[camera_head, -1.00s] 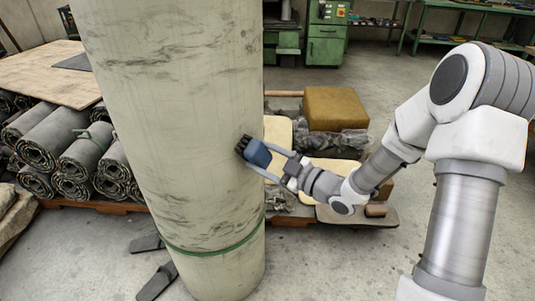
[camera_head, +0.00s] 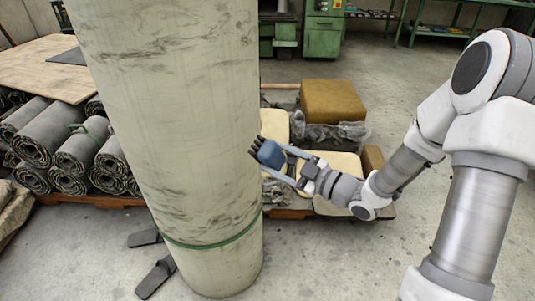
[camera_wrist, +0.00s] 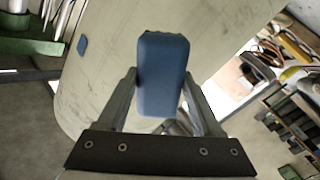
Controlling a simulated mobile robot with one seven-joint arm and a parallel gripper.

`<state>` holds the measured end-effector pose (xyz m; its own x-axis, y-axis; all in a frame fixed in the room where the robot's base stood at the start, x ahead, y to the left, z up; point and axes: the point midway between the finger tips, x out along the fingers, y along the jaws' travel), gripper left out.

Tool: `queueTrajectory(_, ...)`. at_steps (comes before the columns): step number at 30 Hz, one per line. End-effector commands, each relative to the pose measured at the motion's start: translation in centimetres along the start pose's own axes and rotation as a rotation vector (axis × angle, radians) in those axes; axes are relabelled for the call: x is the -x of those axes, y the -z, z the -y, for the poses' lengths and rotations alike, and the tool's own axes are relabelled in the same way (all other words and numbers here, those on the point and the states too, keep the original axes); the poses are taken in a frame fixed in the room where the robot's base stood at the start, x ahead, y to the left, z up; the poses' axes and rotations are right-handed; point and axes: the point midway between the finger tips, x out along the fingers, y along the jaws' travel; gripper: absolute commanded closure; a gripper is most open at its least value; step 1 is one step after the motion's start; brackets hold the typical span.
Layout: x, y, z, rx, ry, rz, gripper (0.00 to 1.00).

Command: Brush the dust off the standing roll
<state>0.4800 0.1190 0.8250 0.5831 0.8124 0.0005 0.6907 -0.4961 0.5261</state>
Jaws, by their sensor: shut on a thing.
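The standing roll (camera_head: 175,140) is a tall, pale grey-green cylinder, tilted in the head view, with a green strap (camera_head: 215,243) around its lower part. Dark dusty smudges show across its upper half and above the strap. My gripper (camera_head: 283,160) is shut on a blue brush (camera_head: 271,153) with dark bristles. The brush is at the roll's right edge, bristles toward the roll; I cannot tell whether they touch. In the wrist view the blue brush (camera_wrist: 162,75) sits between the fingers, in front of the roll (camera_wrist: 110,70), and hides its own bristles.
Behind the roll stands a low pallet with an ochre block (camera_head: 333,101) and pale cushions. Two dark slippers (camera_head: 155,278) lie on the floor at the roll's base.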

Motion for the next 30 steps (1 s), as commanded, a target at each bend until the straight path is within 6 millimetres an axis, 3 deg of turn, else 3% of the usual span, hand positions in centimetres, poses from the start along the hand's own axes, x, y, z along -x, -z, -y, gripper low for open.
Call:
queueTrajectory(14, 0.8, 0.0, 0.0, 0.0, -0.001, 0.0, 0.77)
queueTrajectory(24, 3.4, 0.0, -0.1, 0.0, -0.002, 0.0, 0.77)
queueTrajectory(30, 3.7, 0.1, 0.0, 0.0, -0.001, -0.001, 0.77)
